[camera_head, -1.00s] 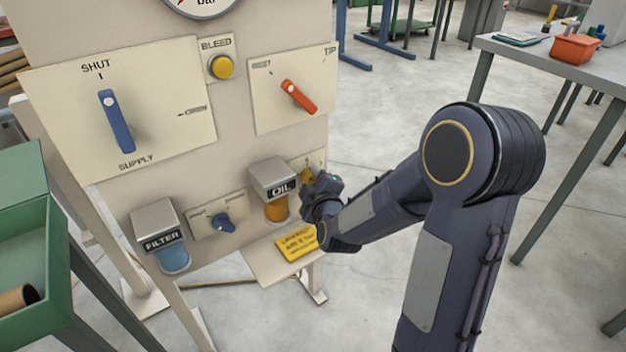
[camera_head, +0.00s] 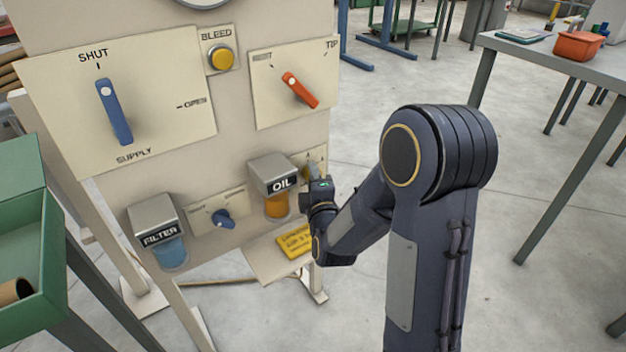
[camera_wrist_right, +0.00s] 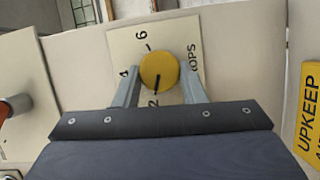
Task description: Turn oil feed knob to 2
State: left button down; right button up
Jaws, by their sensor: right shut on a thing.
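The oil feed knob (camera_wrist_right: 158,66) is a round yellow knob on a cream plate (camera_wrist_right: 122,42) marked 6, 4 and 2. Its black pointer line runs down in the right wrist view, toward the 2. My right gripper (camera_wrist_right: 158,84) is shut on the knob, with one finger on each side of it. In the head view the right gripper (camera_head: 312,180) is at the panel's right edge, beside the OIL unit (camera_head: 274,176), and mostly hides the knob. My left gripper is not in view.
Left of the gripper are a small blue knob (camera_head: 224,218) and the FILTER unit (camera_head: 158,230). Above are a red lever (camera_head: 300,90), a yellow BLEED button (camera_head: 222,60) and a blue SUPPLY lever (camera_head: 114,112). A yellow sign (camera_head: 296,242) lies below.

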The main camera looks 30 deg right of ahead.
jog(key=o, duration=1)
jog(key=p+v, duration=0.1)
jog(key=v, duration=0.6)
jog(key=shift+s+a, duration=0.2)
jog(key=shift+s, duration=0.15)
